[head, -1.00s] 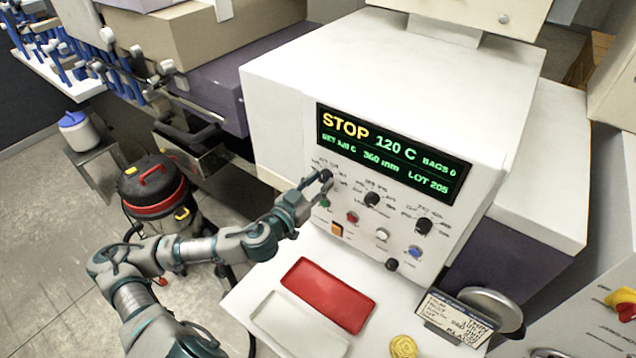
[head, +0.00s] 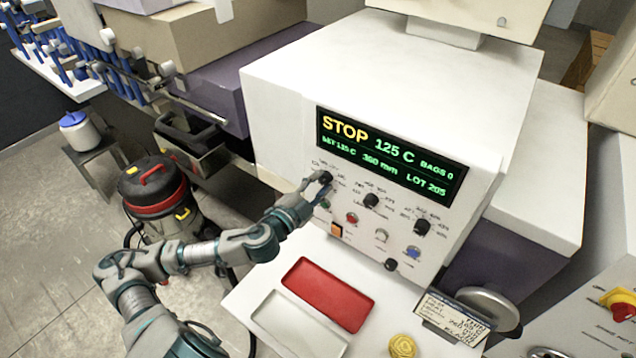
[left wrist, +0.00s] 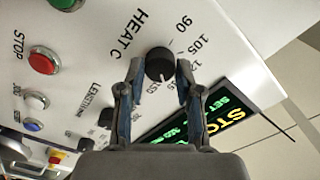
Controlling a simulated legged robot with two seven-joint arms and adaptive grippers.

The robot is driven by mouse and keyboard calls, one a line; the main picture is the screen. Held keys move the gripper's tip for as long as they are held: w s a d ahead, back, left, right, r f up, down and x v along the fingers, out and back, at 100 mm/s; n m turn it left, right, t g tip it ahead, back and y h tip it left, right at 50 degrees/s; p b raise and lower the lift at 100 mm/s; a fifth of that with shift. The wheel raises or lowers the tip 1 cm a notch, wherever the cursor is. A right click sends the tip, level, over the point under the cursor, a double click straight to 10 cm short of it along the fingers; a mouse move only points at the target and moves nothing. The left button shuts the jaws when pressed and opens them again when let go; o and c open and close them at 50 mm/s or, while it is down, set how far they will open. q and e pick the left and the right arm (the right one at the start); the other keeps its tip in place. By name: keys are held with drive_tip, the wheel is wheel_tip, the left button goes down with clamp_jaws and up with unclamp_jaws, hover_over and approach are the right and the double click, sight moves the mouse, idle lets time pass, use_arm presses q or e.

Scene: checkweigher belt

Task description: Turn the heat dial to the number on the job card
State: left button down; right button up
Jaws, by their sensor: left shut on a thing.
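The heat dial (head: 326,177) is a small black knob at the upper left of the white panel's controls. In the left wrist view the dial (left wrist: 160,66), with a white mark, sits under the HEAT C label, with printed numbers around it. My left gripper (head: 318,187) is shut on it, one finger on each side (left wrist: 158,75). The display (head: 390,154) reads STOP, 125 C, 360 mm, BAGS 0, LOT 205; its small SET figure is hard to read. The job card (head: 455,316) stands at the lower right, its writing too small to read surely. My right gripper is out of view.
Other black knobs (head: 371,200) and coloured buttons (head: 351,218) lie close to the right of and below the dial. A red tray (head: 327,294) and a white tray (head: 298,325) lie on the ledge below. A vacuum cleaner (head: 157,187) stands on the floor at left.

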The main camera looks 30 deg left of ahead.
use_arm(q)
drive_tip(key=m+p, duration=0.1)
drive_tip(key=m, duration=0.5)
drive_tip(key=shift+r+p, duration=0.1)
drive_tip(key=shift+p, duration=0.3)
drive_tip(key=m+p, duration=0.1)
drive_tip(key=m, duration=0.4)
drive_tip(key=shift+p, duration=0.3)
drive_tip(key=shift+m, duration=0.9)
drive_tip(key=shift+f+p, duration=0.2)
drive_tip(key=shift+p, duration=0.1)
drive_tip(key=c, duration=0.8)
unclamp_jaws()
drive_tip(key=shift+o, duration=0.2)
drive_tip(key=shift+w+f, duration=0.1)
drive_tip(key=shift+w, duration=0.15)
